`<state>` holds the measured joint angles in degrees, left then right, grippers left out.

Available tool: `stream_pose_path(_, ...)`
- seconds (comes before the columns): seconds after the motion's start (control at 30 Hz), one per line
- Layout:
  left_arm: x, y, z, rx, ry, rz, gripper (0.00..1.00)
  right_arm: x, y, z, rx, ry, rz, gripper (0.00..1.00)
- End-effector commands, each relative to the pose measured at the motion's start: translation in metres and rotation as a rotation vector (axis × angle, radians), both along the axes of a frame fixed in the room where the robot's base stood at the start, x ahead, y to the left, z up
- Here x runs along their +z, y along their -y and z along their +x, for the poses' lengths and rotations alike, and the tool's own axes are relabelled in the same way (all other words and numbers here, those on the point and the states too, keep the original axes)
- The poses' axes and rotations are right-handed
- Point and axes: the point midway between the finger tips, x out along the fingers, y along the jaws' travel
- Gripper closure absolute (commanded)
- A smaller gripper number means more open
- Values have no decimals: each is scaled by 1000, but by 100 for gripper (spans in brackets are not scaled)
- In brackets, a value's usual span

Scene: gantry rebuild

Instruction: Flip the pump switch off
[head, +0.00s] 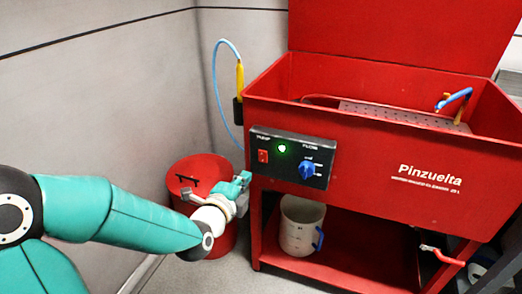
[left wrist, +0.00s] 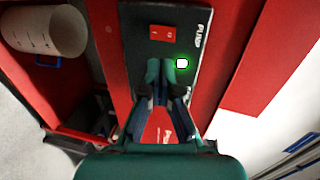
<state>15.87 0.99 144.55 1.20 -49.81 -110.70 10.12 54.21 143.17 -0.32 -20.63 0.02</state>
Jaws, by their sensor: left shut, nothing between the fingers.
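The pump switch (head: 263,156) is a small red rocker at the left of the black control panel (head: 272,173) on the red parts washer. It also shows in the left wrist view (left wrist: 163,33), just ahead of my fingertips. A green lamp (head: 282,149) beside it is lit, and it glows in the left wrist view (left wrist: 182,63). My left gripper (head: 245,180) is shut and empty, its fingertips close to the panel. In the left wrist view, the fingertips (left wrist: 165,66) are together with a gap in the picture to the switch. I cannot tell whether they touch the panel.
A blue flow knob (head: 307,171) is on the panel's right. A red bin (head: 196,168) stands behind my left arm. A white jug (head: 302,224) sits on the washer's lower shelf. A yellow-handled brush with a blue hose (head: 239,79) hangs at the washer's left side.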

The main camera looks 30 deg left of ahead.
Motion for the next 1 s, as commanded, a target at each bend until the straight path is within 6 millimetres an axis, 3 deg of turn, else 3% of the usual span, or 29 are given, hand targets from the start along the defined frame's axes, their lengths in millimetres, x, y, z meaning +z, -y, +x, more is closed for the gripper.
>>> stream_pose_path(0.03, 5, -1, 3, -1, -9, -2, 100, 17, 0, 0, 0, 0, 0, 31)
stream_pose_path(0.2, 0, -2, 12, -4, -3, -10, 100, 41, 0, 0, 0, 0, 0, 31)
stream_pose_path(0.43, -13, -13, 60, -5, 1, -8, 100, 42, 0, 0, 0, -1, 0, 31)
stream_pose_path(0.6, -6, -19, 83, -5, 3, -8, 100, 58, 0, 0, 0, 0, 0, 31)
stream_pose_path(1.0, -8, -22, 95, -5, 3, -9, 100, 62, 0, 0, 0, -1, 0, 31)
